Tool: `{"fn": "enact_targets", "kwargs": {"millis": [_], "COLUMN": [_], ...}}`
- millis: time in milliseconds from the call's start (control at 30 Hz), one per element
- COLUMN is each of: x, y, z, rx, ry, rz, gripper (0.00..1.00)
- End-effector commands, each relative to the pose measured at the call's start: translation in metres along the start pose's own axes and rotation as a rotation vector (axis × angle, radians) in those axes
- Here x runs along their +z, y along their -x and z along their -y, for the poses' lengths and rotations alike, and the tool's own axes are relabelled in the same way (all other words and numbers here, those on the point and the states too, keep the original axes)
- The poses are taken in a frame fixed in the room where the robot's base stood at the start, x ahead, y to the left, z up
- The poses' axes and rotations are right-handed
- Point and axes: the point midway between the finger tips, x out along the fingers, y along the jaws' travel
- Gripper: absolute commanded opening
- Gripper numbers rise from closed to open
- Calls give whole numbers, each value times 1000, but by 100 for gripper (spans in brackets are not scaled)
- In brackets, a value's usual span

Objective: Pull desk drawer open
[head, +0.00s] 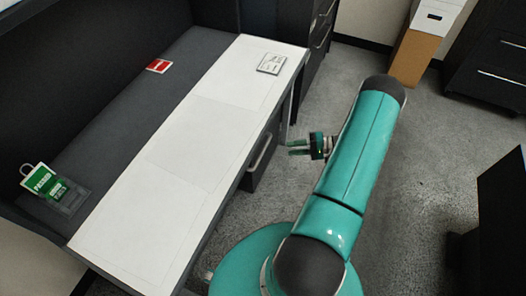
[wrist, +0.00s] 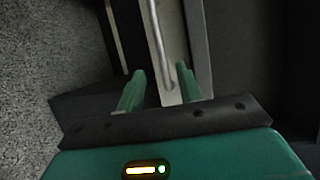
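The desk (head: 190,135) has a white top and runs diagonally across the left of the head view. Below its right edge is a dark drawer (head: 254,178) with a pale bar handle (head: 263,153). The drawer looks shut in the head view. My gripper (head: 290,148) is to the right of the handle, apart from it, with its green fingers pointing left toward the desk. In the wrist view my gripper (wrist: 160,84) is open and empty. The handle (wrist: 157,40) lies ahead, roughly between the two fingertips in the picture, its near end by the right finger.
A grey box-like item (head: 271,63) lies on the desk's far end. A red card (head: 158,66) and a green tag (head: 45,181) lie on the dark strip behind. A brown carton (head: 410,58) and dark cabinets (head: 490,60) stand at the back right. Carpet (head: 430,150) is clear right of my arm.

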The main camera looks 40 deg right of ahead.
Motion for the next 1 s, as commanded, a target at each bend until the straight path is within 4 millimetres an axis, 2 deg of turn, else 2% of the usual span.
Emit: {"fn": "enact_targets", "kwargs": {"millis": [400, 600, 767, 1000], "x": [1, 1, 1, 1], "y": [-82, -113, -123, -124], "z": [0, 0, 0, 0], "rx": [1, 2, 2, 2], "ry": [-3, -2, -2, -2], "rz": [5, 4, 2, 2], "gripper": [36, 36, 36, 36]}}
